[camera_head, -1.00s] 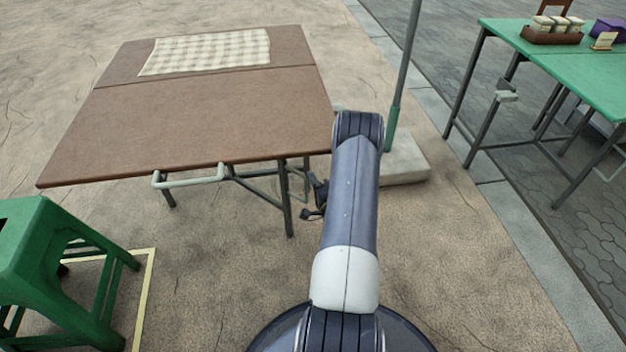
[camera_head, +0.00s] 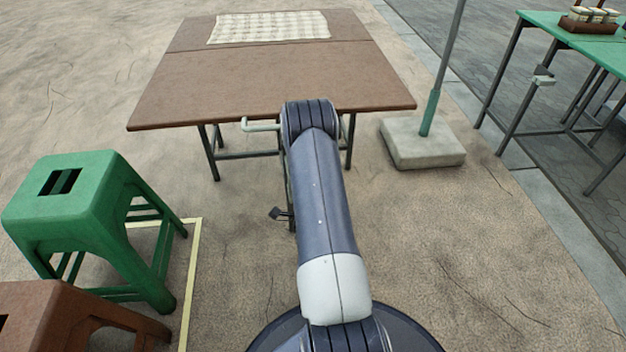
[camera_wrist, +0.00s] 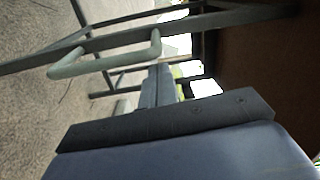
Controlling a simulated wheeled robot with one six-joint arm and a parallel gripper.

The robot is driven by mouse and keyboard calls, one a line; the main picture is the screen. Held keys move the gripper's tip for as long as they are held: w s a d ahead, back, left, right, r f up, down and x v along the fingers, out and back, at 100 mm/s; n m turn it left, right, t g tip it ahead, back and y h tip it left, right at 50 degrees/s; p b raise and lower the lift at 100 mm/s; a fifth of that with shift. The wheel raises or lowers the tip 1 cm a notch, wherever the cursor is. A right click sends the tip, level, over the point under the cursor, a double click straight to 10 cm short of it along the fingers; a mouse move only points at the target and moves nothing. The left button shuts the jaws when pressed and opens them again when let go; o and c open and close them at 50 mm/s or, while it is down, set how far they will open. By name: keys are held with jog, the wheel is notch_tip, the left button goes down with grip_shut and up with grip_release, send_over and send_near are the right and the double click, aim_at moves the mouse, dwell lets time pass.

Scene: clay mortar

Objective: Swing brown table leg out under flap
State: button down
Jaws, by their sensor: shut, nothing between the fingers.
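The brown folding table (camera_head: 260,75) stands ahead, its near flap out flat and a seam across its top. Dark metal legs (camera_head: 212,155) show beneath. A pale green looped bar (camera_head: 262,126) pokes out under the near edge; it also shows in the wrist view (camera_wrist: 110,65), at the left of my fingers. A thin dark upright (camera_head: 290,190), perhaps the swinging leg, is mostly hidden by my arm. My gripper (camera_wrist: 157,75) is shut and empty, close to the frame, under the brown underside (camera_wrist: 270,80). I cannot tell whether it touches the leg.
A checked cloth (camera_head: 268,26) lies on the table's far part. A green stool (camera_head: 95,195) and a brown stool (camera_head: 70,315) stand at left, near a yellow floor line (camera_head: 190,285). A pole in a concrete base (camera_head: 420,150) stands right, with a green table (camera_head: 545,22) beyond. Floor at front right is clear.

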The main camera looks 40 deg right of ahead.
jog(key=shift+w+a, duration=0.4)
jog(key=shift+a, duration=0.35)
jog(key=shift+w+a, duration=0.4)
jog(key=shift+a, duration=0.35)
jog(key=shift+b, duration=0.3)
